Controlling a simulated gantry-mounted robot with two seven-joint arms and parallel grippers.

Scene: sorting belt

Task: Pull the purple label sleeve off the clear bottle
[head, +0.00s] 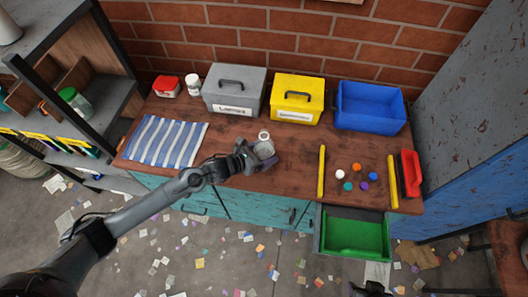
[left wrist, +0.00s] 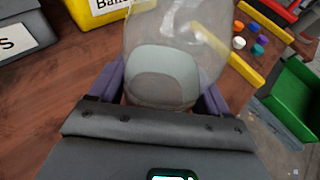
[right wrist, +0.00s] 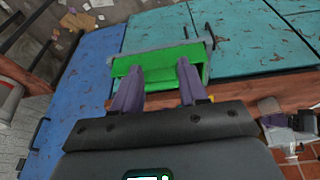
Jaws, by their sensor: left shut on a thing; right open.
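The clear bottle (head: 265,150) is near the front edge of the wooden counter, with its whitish top upward in the head view. My left gripper (head: 250,155) is shut on the bottle. In the left wrist view the clear bottle (left wrist: 185,25) sits between the purple fingers of my left gripper (left wrist: 163,95); a pale grey patch shows through its wall. I cannot make out a purple label sleeve apart from the purple fingers. My right gripper (right wrist: 158,85) is open and empty, with the green drawer beyond its fingers in the right wrist view.
An open green drawer (head: 355,215) juts from the counter front. Several coloured caps (head: 340,174) lie between two yellow bars (head: 321,170). A grey box (head: 235,75), yellow box (head: 297,85) and blue bin (head: 372,95) stand at the back. A striped cloth (head: 165,141) lies left.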

